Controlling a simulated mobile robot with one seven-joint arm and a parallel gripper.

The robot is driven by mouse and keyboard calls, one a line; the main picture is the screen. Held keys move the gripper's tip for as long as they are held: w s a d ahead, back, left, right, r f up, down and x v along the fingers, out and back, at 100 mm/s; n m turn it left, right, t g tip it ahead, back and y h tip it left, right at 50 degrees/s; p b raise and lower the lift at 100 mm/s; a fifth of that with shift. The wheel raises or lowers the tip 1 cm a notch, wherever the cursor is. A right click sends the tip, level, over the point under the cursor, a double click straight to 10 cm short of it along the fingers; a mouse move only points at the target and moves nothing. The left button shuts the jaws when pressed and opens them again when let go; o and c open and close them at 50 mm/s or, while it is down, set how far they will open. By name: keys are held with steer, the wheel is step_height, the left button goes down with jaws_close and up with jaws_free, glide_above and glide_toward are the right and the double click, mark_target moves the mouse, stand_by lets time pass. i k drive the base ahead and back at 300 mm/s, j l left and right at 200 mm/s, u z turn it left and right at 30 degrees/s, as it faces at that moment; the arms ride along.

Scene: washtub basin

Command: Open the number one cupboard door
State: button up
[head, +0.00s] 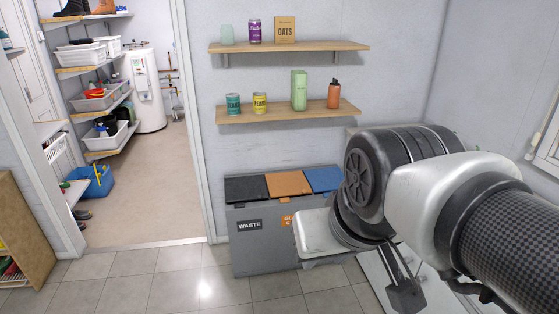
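My arm reaches in from the right edge, and my gripper (406,292) hangs down at the lower right with its dark fingers pointing to the floor. The fingers overlap in this view, so I cannot tell whether they are open or shut. A pale, flat panel (371,274) shows just left of and behind the gripper. It may be part of a cupboard front, but my arm hides most of it. No number one marking or door handle is visible. I cannot tell whether the gripper touches the panel.
A grey waste bin unit (262,248) with black, orange and blue lids stands against the wall, left of my gripper. Two wooden shelves (290,47) hold cans and bottles above it. A doorway at left opens to a storeroom. The tiled floor (180,283) in front is clear.

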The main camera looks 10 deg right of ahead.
mark_target(372, 264)
steer(key=i+l+z, duration=0.25)
steer(key=i+z, duration=0.15)
steer(key=i, duration=0.3)
steer(key=i+z, duration=0.35)
steer(key=i, duration=0.4)
